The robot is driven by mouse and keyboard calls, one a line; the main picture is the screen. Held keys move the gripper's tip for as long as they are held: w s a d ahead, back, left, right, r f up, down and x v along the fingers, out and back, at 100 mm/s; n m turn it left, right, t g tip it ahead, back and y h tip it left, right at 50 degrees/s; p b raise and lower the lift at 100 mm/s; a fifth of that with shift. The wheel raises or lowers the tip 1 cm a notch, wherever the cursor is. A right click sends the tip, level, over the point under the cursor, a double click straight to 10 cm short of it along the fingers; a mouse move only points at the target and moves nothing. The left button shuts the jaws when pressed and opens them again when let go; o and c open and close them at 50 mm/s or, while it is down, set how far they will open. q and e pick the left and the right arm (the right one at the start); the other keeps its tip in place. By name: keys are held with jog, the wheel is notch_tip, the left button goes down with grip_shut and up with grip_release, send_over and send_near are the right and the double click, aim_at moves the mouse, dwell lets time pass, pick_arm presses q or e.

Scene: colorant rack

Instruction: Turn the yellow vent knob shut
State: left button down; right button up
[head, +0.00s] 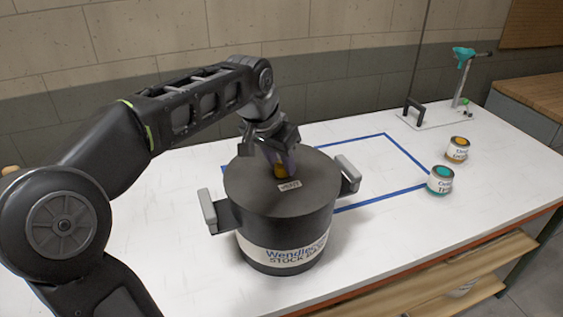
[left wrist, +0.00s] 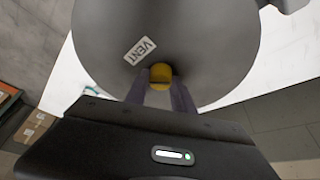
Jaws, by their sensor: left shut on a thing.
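The yellow vent knob (head: 280,170) is on the lid of a dark round pot (head: 285,225) with a white label and two grey side handles. My left gripper (head: 279,160) reaches down from above and is shut on the knob. In the left wrist view the knob (left wrist: 160,74) shows between the fingertips (left wrist: 161,82), beside a white tag reading VENT (left wrist: 140,50). The fingers partly cover the knob, and I cannot tell how far it is turned. My right gripper is not in view.
The pot stands on a white table (head: 400,240), partly over a blue tape outline (head: 385,134). Two small cans, one teal (head: 440,180) and one orange (head: 457,149), stand to the right. A stand with a teal top (head: 464,57) is at the back right.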

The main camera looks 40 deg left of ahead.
pick_arm(q)
jog(key=m+h, duration=0.1)
jog(key=m, duration=0.1)
jog(key=m+h, duration=0.1)
jog(key=m, duration=0.2)
jog(key=shift+a+m+g, duration=0.2)
jog(key=shift+m+g, duration=0.1)
jog(key=m+h+p, duration=0.1)
jog(key=m, duration=0.3)
jog(key=shift+w+g, duration=0.1)
jog(key=shift+g, duration=0.3)
jog(key=c, duration=1.1)
grip_release()
jog(key=shift+o, duration=0.2)
jog(key=shift+r, duration=0.1)
